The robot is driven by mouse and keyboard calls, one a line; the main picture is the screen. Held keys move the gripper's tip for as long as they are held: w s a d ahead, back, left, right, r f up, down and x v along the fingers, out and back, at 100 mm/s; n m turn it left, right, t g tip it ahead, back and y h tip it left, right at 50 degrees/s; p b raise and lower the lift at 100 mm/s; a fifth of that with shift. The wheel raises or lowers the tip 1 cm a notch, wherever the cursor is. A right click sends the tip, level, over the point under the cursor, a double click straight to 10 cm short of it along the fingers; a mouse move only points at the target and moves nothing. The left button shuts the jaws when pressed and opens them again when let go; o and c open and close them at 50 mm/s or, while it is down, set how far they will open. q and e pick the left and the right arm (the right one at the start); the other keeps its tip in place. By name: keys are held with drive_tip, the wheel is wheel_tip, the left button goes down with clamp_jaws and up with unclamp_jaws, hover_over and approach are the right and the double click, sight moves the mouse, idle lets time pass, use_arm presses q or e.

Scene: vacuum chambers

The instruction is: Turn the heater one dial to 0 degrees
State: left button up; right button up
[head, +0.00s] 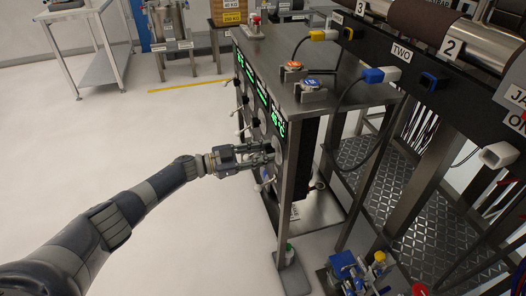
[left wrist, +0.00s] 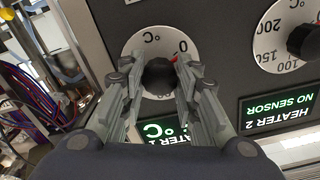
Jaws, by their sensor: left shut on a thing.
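The heater one dial (left wrist: 147,45) is a white disc with a black knob (left wrist: 159,77) on a dark panel. It also shows edge-on in the head view (head: 279,150). My left gripper (left wrist: 158,75) is shut on the black knob, one finger on each side; in the head view the gripper (head: 268,153) reaches the panel from the left. The fingers hide much of the scale; a 0 shows near the right finger. A green-lit heater 1 display (left wrist: 162,132) is partly hidden by the gripper. My right gripper is not in view.
The heater 2 dial (left wrist: 281,38) and its display reading NO SENSOR (left wrist: 281,107) are beside it. A steel cabinet (head: 300,62) carries the panel. Cables and a metal frame (head: 420,165) stand to the right. The floor (head: 120,140) at left is clear.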

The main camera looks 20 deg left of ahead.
use_arm(q)
drive_tip(key=shift+n, duration=0.7)
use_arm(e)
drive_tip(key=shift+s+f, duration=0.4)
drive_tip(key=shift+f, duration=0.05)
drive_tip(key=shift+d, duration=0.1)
use_arm(q)
drive_tip(key=o, duration=1.1)
drive_tip(key=shift+c, duration=0.2)
drive_tip(key=v, duration=1.2)
